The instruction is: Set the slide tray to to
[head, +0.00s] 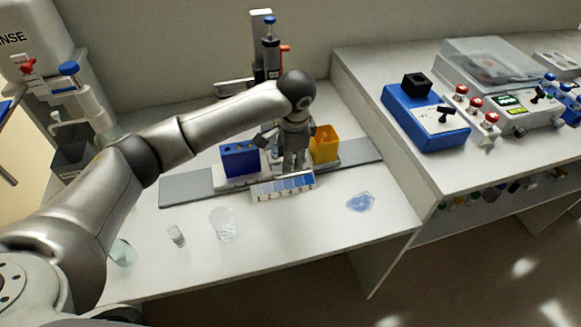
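The slide tray (248,191) is a light carriage on a long grey rail (187,190) that runs across the white bench. A blue block (240,161) stands on the left of the carriage and a yellow open bin (325,144) on the right. A strip of blue and white squares (284,186) runs along the front. My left gripper (291,164) points down between the blue block and the yellow bin, at the carriage. Its fingertips are too small and partly hidden to tell whether they grip anything. My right gripper is out of view.
A column device with a blue knob (269,22) stands behind the rail. A dispenser (75,90) is at the left. A clear beaker (223,225), a small vial (176,236) and a blue puddle (360,202) lie in front. A raised bench at right carries a blue control box (425,122).

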